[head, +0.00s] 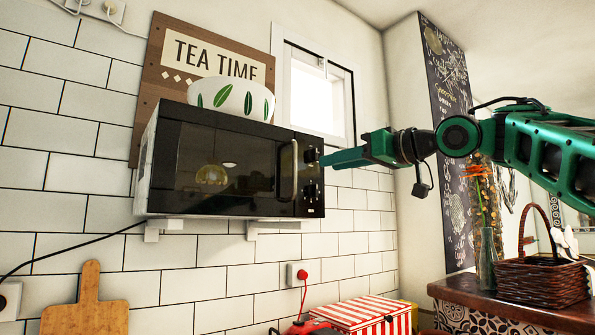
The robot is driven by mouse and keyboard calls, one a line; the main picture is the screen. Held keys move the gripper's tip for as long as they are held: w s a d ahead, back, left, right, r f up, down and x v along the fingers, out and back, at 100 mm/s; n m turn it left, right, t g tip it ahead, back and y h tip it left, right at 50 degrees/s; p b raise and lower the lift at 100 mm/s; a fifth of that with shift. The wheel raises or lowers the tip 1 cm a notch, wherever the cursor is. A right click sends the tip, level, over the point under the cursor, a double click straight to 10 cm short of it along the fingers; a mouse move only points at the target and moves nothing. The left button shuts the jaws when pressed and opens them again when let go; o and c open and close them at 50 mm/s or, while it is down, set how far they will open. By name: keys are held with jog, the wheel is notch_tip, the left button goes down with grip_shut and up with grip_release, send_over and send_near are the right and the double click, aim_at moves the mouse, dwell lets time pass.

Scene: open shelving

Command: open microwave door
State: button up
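A black microwave (167,187) sits on white wall brackets against the tiled wall. Its dark glass door (225,160) looks closed. A curved silver handle (288,170) stands upright at the door's right side, left of the control knobs (310,172). My green gripper (326,160) reaches in from the right. Its tip is in front of or beside the control panel's right edge, a little right of the handle, and does not appear to touch the handle. The fingers are seen from the side, so I cannot tell whether they are apart.
A white bowl with green leaves (231,97) stands on top of the microwave. A wooden TEA TIME sign (160,85) is behind it. Below are a red-striped box (365,315) and a cutting board (85,305). A wicker basket (540,280) stands on the right counter. The space before the door looks clear.

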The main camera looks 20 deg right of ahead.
aim_at(296, 164)
jog(key=shift+n, duration=0.3)
jog(key=x, duration=0.7)
jog(key=a+r+x, duration=0.1)
jog(key=x, duration=0.2)
jog(key=shift+a+r, duration=0.1)
jog(key=shift+a, duration=0.15)
grip_shut()
